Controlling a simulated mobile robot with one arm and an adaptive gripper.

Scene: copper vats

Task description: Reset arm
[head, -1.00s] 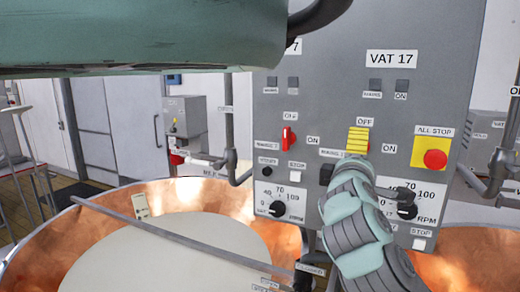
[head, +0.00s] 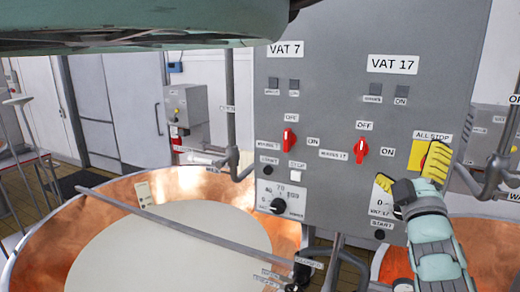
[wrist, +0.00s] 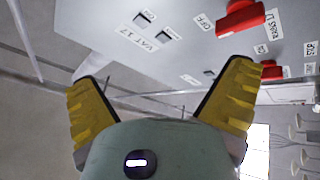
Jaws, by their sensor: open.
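My gripper (head: 411,171) is in front of the lower right of the grey control panel (head: 330,110). Its two yellow fingers are spread open with nothing between them, as the wrist view (wrist: 162,78) also shows. The red VAT 17 switch (head: 361,148) is up and left of the gripper, apart from it, and shows at the top of the wrist view (wrist: 242,16). The red VAT 7 switch (head: 291,140) is further left. One finger covers much of the ALL STOP button on its yellow plate (head: 417,153). The gripper and wrist partly hide the VAT 17 dial.
A copper vat (head: 110,210) with pale contents stands at lower left, with a metal bar (head: 170,225) across it. Another copper vat (head: 480,240) is at lower right. Pipes (head: 495,160) run beside the panel's right edge.

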